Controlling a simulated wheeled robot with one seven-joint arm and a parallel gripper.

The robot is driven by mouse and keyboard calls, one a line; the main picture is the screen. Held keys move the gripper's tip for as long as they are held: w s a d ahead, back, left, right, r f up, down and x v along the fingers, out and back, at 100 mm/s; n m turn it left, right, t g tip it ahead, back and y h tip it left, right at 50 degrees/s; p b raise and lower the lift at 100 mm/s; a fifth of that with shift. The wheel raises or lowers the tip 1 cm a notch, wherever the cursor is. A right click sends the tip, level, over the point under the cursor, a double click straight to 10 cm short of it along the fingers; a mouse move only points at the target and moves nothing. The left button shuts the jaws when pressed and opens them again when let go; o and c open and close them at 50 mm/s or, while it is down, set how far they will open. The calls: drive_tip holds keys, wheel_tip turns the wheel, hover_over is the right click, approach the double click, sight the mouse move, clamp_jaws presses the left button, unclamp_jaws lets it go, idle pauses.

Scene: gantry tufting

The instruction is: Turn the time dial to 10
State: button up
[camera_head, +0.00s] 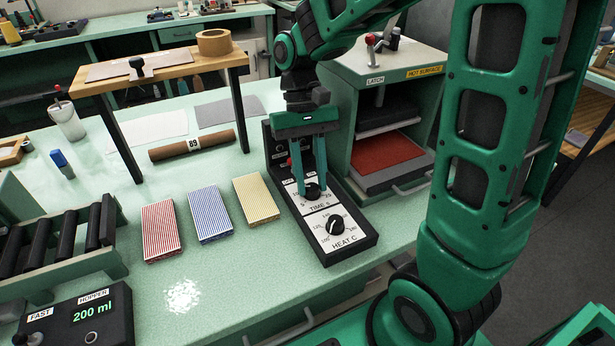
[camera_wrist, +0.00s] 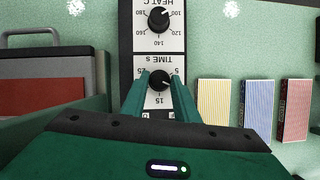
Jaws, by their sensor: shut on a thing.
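The black control box (camera_head: 282,165) stands on the bench with its TIME s dial (camera_head: 313,192) above its HEAT C dial (camera_head: 335,224). My gripper (camera_head: 312,184) points down at the time dial, with one green finger on each side, shut on its knob. In the wrist view the time dial (camera_wrist: 157,84) sits between the fingertips, and the scale appears upside down with 5, 15 and 25 readable. The time dial's white mark seems to point right, between 5 and 15. The 10 mark is hidden by a finger.
A heat press (camera_head: 384,120) with a red pad stands just right of the box. Striped red, blue and yellow blocks (camera_head: 208,214) lie to its left. A wooden stand (camera_head: 160,70) is behind. Bench between blocks and front edge is clear.

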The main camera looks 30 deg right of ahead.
drive_tip(key=shift+w+d+m+y, duration=0.15)
drive_tip(key=shift+m+y, duration=0.15)
drive_tip(key=shift+m, duration=0.4)
drive_tip(key=o, duration=1)
drive_tip(key=shift+o, duration=0.2)
drive_tip(key=v, duration=1)
drive_tip(key=shift+r, duration=0.35)
